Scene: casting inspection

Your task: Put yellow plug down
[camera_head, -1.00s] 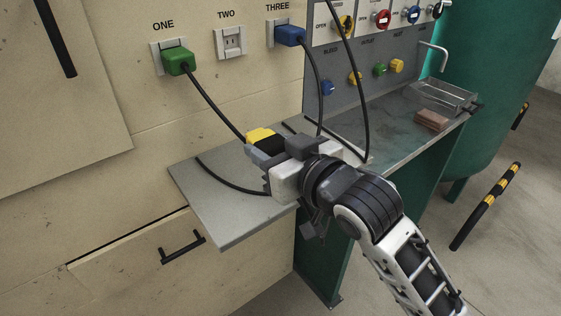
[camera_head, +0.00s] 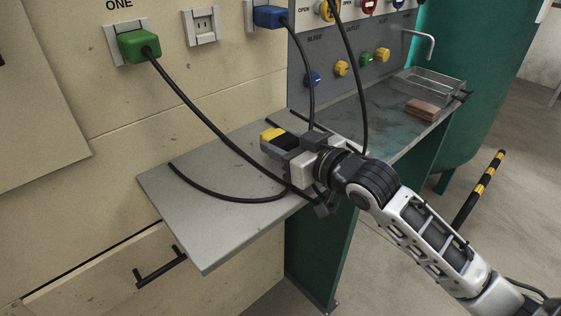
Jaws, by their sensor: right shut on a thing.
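The yellow plug (camera_head: 270,134) is held in my right gripper (camera_head: 280,146), above the back part of the grey shelf (camera_head: 215,235). My right gripper is shut on it, and the fingers hide part of the plug. I cannot tell whether the plug touches the shelf. A black cable (camera_head: 225,200) curves over the shelf to the left of the gripper. My left gripper is not in view.
A green plug (camera_head: 139,45) sits in socket ONE, and a blue plug (camera_head: 269,17) sits in another socket. The middle socket (camera_head: 203,26) is empty. Black cables hang near my arm. The shelf's front left is clear.

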